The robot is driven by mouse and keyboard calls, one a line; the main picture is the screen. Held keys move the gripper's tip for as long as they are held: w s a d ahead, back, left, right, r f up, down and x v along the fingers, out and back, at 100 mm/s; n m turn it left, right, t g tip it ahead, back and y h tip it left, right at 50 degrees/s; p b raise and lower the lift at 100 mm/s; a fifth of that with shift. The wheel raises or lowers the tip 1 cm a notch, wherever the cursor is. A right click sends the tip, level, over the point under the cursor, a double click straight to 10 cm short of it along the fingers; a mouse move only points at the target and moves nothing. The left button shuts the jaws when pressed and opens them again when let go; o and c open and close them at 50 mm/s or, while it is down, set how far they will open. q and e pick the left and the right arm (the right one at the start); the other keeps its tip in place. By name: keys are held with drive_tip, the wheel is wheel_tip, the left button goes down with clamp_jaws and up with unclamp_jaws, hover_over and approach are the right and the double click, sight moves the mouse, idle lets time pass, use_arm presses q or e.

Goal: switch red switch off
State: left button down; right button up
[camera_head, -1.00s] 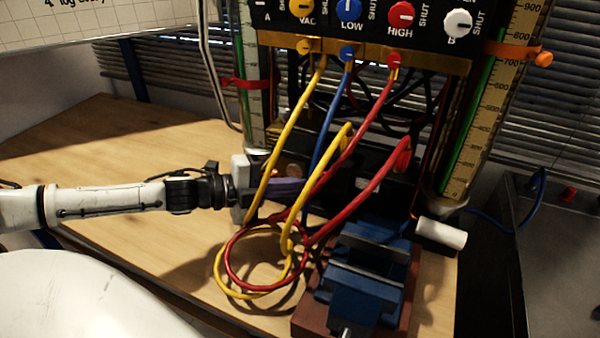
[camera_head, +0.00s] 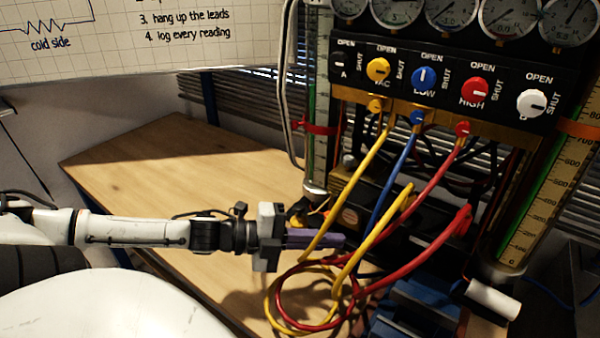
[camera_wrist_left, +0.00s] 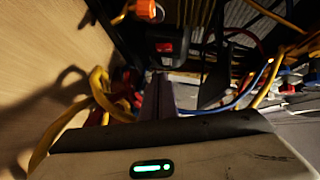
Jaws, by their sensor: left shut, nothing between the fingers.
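A red rocker switch (camera_wrist_left: 166,47) in a black housing shows in the left wrist view, just past my fingertips. I cannot tell which way it is set. In the head view I cannot make it out among the leads and dark parts low on the rig. My left gripper (camera_head: 338,240) is shut and empty, its purplish fingers pointing right beside the yellow lead. In the left wrist view the shut fingers (camera_wrist_left: 160,84) point toward the switch, with a small gap apparent. My right gripper is not in view.
Yellow (camera_head: 350,190), blue (camera_head: 392,180) and red (camera_head: 437,183) leads hang from the valve panel (camera_head: 440,85) around my left gripper. A blue vise (camera_head: 415,310) stands below right. The wooden table (camera_head: 165,165) is clear at left.

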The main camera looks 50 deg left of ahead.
use_arm(q)
drive_tip(key=shift+v, duration=2.8)
drive_tip(key=shift+d, duration=0.1)
